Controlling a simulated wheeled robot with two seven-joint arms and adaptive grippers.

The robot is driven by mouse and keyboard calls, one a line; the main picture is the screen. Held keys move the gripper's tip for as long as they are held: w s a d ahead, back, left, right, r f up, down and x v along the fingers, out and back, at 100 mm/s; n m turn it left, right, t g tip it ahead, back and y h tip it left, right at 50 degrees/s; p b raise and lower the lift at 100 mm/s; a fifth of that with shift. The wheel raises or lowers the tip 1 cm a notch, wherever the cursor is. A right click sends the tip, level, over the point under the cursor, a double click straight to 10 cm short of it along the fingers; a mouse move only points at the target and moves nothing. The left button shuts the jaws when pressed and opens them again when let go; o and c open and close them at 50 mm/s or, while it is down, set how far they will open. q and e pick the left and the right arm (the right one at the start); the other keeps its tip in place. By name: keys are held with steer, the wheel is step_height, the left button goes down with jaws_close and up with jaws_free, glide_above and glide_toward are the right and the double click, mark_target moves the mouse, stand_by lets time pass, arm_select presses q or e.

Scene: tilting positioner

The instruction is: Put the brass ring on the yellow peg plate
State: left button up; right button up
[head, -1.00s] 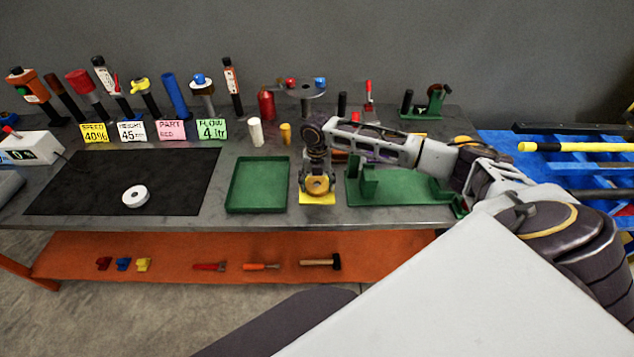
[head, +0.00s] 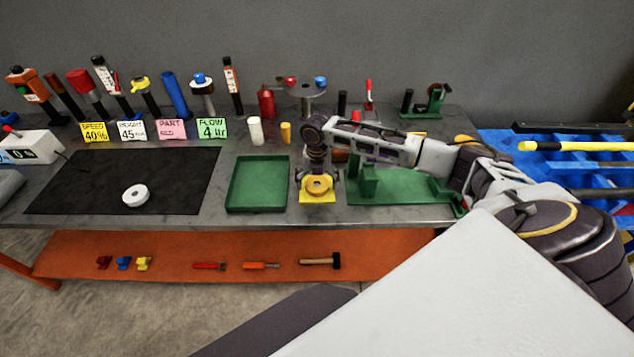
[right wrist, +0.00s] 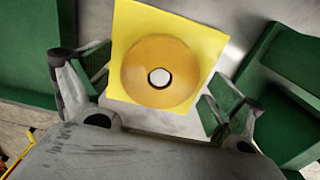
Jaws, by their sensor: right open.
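The brass ring (head: 317,184) lies flat on the yellow peg plate (head: 318,197) near the front edge of the bench. In the right wrist view the ring (right wrist: 160,72) is on the yellow plate (right wrist: 206,38), and a pale round peg top shows in its hole. My right gripper (head: 317,172) is just above and behind the ring in the head view. In the right wrist view its fingers (right wrist: 150,95) are spread wide, apart from the ring, with nothing between the tips held. My left gripper is not in view.
A green tray (head: 257,208) stands just left of the plate and a green fixture (head: 410,188) just right of it. A white ring (head: 135,195) lies on the black mat (head: 75,180). Several upright tools and cards line the back.

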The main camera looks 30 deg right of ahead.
steer(key=shift+r, duration=0.1)
step_height(320, 180, up, 12)
steer(key=b, duration=0.1)
stand_by(0.6)
stand_by(0.4)
